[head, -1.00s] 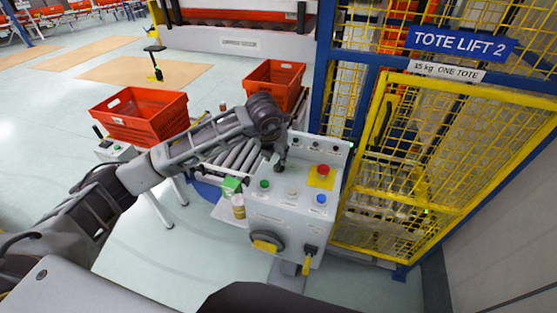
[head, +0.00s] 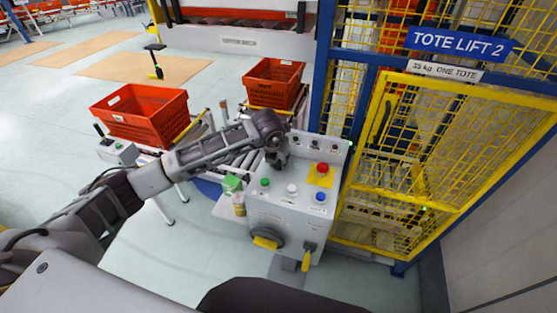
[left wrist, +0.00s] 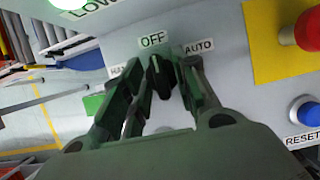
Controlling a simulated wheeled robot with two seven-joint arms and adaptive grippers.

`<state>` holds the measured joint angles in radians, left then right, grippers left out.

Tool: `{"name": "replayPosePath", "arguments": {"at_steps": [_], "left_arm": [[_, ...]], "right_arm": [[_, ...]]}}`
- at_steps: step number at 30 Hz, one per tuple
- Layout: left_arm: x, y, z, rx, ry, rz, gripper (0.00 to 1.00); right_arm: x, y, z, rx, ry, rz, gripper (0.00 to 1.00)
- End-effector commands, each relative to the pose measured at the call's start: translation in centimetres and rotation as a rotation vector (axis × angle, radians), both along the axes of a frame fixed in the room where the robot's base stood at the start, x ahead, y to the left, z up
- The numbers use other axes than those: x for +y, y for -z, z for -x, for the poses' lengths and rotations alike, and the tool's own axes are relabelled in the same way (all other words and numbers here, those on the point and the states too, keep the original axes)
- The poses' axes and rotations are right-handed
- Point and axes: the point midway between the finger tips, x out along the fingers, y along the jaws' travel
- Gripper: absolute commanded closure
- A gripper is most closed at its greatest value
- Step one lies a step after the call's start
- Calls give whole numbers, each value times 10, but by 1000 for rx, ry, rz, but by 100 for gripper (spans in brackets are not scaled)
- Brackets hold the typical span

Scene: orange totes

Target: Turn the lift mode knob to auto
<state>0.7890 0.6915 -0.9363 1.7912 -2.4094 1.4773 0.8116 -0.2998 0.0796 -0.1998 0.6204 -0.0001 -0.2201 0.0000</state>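The grey control box (head: 283,215) stands in front of the tote lift. In the left wrist view the black lift mode knob (left wrist: 160,76) sits below the OFF label (left wrist: 152,40), with its upper end toward OFF. The AUTO label (left wrist: 199,48) is up and right of it; a partly hidden label is at left. My left gripper (left wrist: 161,80) has one finger on each side of the knob; whether they press on it is unclear. In the head view my left gripper (head: 277,160) is at the box's upper left and hides the knob. My right gripper is not in view.
The red stop button (head: 322,168) sits on a yellow plate right of the knob, with a blue reset button (head: 320,196) below. Green (head: 265,182) and white (head: 292,188) buttons are near. A yellow mesh gate (head: 400,190) stands right; orange totes (head: 145,115) stand left.

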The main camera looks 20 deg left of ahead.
Motion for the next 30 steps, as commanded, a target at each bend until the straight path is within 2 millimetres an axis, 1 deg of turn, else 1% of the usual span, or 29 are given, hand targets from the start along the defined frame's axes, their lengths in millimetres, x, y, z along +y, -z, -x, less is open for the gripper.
{"name": "replayPosePath", "arguments": {"at_steps": [1,5,6,19,26,30], "left_arm": [[0,0,0,0,0,0,82],[0,0,0,0,0,0,98],[0,0,0,0,0,0,100],[0,2,1,3,14,0,100],[1,3,1,3,66,0,100],[1,4,1,3,115,-1,100]], "right_arm": [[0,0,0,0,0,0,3],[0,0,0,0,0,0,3],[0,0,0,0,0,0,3],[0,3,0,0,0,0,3],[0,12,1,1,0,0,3],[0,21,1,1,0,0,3]]}}
